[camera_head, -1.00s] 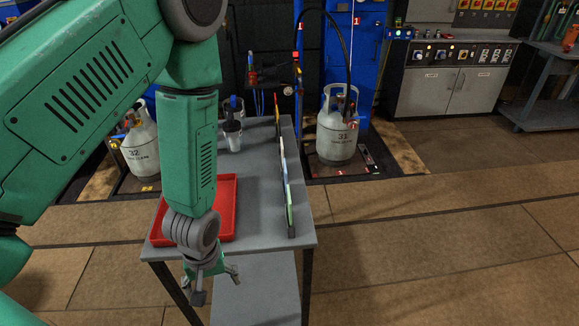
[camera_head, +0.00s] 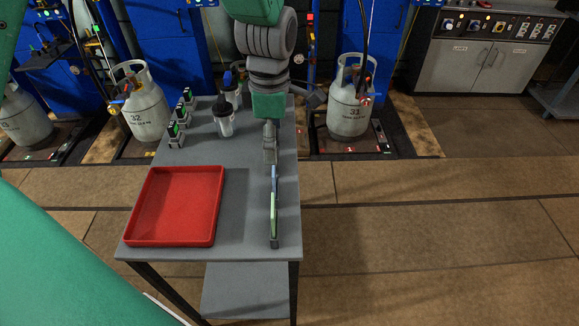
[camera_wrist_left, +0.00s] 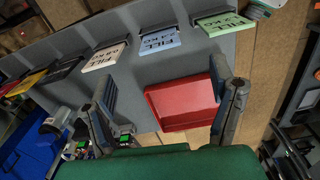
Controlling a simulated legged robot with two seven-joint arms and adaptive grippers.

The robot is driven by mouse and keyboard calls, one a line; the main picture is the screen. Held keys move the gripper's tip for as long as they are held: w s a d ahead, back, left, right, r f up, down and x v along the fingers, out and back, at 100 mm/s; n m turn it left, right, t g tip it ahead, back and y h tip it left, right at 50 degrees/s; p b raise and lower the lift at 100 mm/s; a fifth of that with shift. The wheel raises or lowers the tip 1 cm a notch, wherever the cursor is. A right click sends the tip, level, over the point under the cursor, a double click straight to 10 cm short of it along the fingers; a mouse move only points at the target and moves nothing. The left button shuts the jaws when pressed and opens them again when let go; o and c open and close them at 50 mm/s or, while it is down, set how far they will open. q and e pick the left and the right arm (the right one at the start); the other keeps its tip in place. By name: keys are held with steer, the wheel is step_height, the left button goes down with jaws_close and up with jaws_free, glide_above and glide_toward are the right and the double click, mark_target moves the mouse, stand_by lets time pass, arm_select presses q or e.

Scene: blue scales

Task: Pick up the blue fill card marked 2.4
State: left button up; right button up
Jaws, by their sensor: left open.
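The blue fill card (camera_head: 275,176) stands on edge in a row of cards along the right side of the grey table. In the left wrist view the light blue card (camera_wrist_left: 172,40) lies beyond the fingertips, between a green card (camera_wrist_left: 223,22) and a whitish card (camera_wrist_left: 105,57). Its print starts with FILL, but the number is too small to read. My left gripper (camera_head: 270,152) is just behind the blue card in the head view and hides the farther cards. Its fingers (camera_wrist_left: 163,78) are wide apart with nothing between them. My right gripper is not seen.
A red tray (camera_head: 130,240) sits at the table's front left. A dark-topped bottle (camera_head: 224,124) and several small green-lit devices (camera_head: 176,134) stand farther back. Gas cylinders (camera_head: 349,113) stand behind on both sides. The grey tabletop between tray and cards is clear.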

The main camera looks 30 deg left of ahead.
mark_target(273, 176)
arm_select(q)
steer(key=f, duration=0.3)
steer(key=shift+a+f+n, duration=0.25)
steer(key=shift+a+n, duration=0.05)
steer(key=shift+n, duration=0.1)
step_height(273, 176, down, 8)
steer(key=shift+f, duration=0.15)
steer(key=shift+w+a+f, duration=0.1)
steer(key=shift+a+f, duration=0.1)
steer(key=shift+f, duration=0.25)
steer(key=shift+d+r, duration=0.1)
steer(key=shift+d, duration=0.4)
steer(key=c, duration=1.1)
